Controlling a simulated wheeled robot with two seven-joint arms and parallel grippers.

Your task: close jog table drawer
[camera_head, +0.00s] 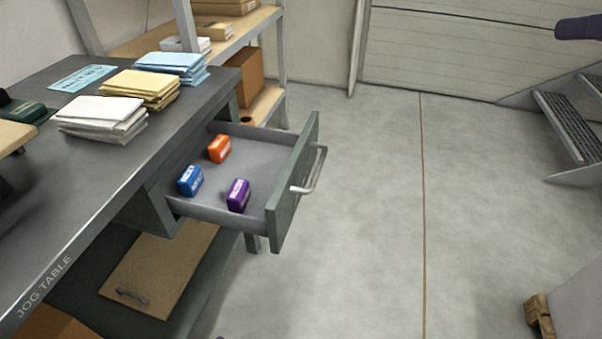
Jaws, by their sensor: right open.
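The jog table drawer (250,192) is pulled well out of the grey jog table (105,160), toward the right. Its green-grey front panel (292,190) carries a pale bar handle (312,172). Inside lie an orange block (219,149), a blue block (191,180) and a purple block (238,195). A dark purple shape at the upper right edge appears to be my right gripper (572,29), far from the drawer and touching nothing visible. Its fingers are not clearly seen. My left gripper is not in view.
White, yellow and blue paper stacks (142,86) lie on the tabletop. A shelf with boxes (249,73) stands behind the drawer. Metal steps (572,125) are at the right. The concrete floor (380,200) before the drawer front is clear.

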